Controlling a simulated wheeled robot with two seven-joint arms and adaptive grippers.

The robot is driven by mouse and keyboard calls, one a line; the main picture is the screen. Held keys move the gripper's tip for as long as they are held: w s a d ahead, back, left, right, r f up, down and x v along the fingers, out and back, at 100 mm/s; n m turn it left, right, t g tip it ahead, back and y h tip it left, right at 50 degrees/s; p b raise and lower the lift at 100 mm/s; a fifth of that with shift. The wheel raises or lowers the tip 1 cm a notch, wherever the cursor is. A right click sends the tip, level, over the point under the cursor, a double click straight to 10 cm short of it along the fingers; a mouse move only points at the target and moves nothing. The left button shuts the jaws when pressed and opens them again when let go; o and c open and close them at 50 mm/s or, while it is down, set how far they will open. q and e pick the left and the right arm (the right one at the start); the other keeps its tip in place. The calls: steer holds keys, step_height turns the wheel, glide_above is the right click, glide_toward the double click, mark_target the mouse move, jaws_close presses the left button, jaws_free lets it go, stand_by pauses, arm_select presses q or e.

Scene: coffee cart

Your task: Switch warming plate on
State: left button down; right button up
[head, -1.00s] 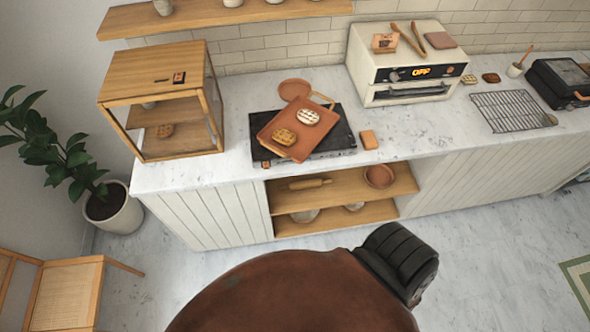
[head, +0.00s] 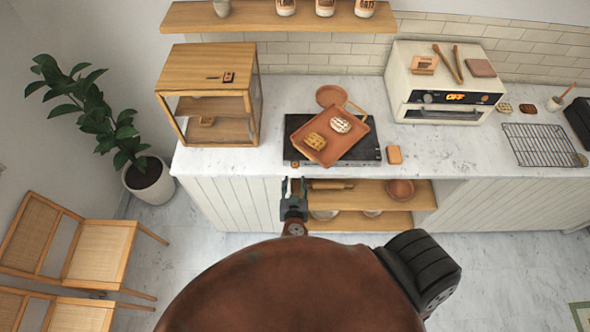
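The warming plate (head: 370,152) is a flat black slab on the marble counter, with a silvery front edge. A terracotta tray (head: 345,148) lies tilted across its top, holding a waffle (head: 315,141) and a round pale-topped pastry (head: 340,125). A small reddish spot shows at the left of the plate's front edge, too small to make out. My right gripper (head: 294,184) is just in front of and below that left front corner, fingers pointing at the counter, with a gap between them and nothing visible in it. My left gripper is not in view.
A wood-and-glass cabinet (head: 207,51) stands left of the plate, and a cream oven (head: 402,67) reading OFF stands right. A small orange-brown block (head: 394,154) lies beside the plate. Open shelves (head: 360,196) are under the counter. Counter between cabinet and plate is clear.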

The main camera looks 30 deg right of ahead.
mark_target(295, 167)
steer(key=p+x, duration=0.1)
steer(key=x, duration=0.6)
steer(key=shift+w+f, duration=0.15)
jaws_close()
